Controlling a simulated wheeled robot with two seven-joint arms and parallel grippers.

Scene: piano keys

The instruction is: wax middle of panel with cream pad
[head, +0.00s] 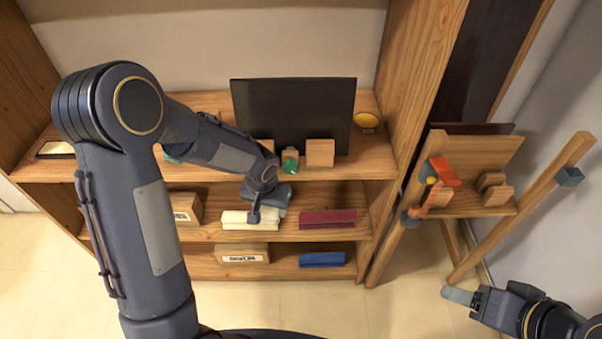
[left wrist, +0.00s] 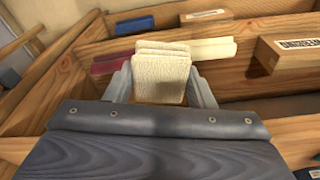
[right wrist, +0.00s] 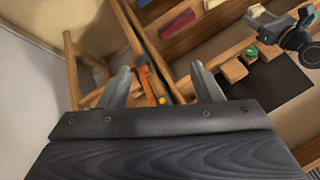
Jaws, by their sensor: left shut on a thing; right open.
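My left gripper (head: 262,208) is shut on a cream pad (left wrist: 162,68), which shows between its fingers in the left wrist view. It is at the middle shelf, where a cream strip (head: 240,222) shows; in the left wrist view this cream strip (left wrist: 212,49) lies just behind the held pad. A black panel (head: 292,105) stands upright on the upper shelf behind small wooden blocks (head: 320,152); it also shows in the right wrist view (right wrist: 270,98). My right gripper (head: 462,297) is open and empty, low at the right, well away from the shelves.
A maroon strip (head: 328,218) lies on the middle shelf and a blue strip (head: 322,259) on the lowest. Labelled boxes (head: 186,208) stand at the left. A yellow bowl (head: 367,121) sits beside the panel. A wooden stand with an orange tool (head: 440,172) is at the right.

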